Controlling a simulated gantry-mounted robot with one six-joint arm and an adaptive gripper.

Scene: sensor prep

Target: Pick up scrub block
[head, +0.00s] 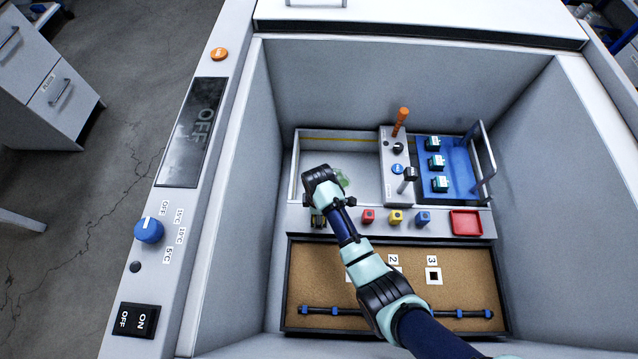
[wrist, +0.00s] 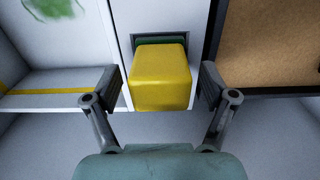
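The scrub block, a yellow block (wrist: 160,78) with a dark green layer at its far side, sits in a square recess of the light panel in the wrist view. My gripper (wrist: 159,88) is open, with one finger on each side of the block. A gap shows between each finger and the block, and I see no contact. In the head view my gripper (head: 318,216) is low at the left end of the panel, and my wrist mostly hides the block there.
A walled tray with a green smudge (head: 343,178) lies behind my wrist. Red (head: 368,216), yellow (head: 395,217) and blue (head: 422,218) pieces stand to the right, before a red dish (head: 465,223). An orange-topped lever (head: 401,118) rises behind. A cork board (head: 465,268) lies in front.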

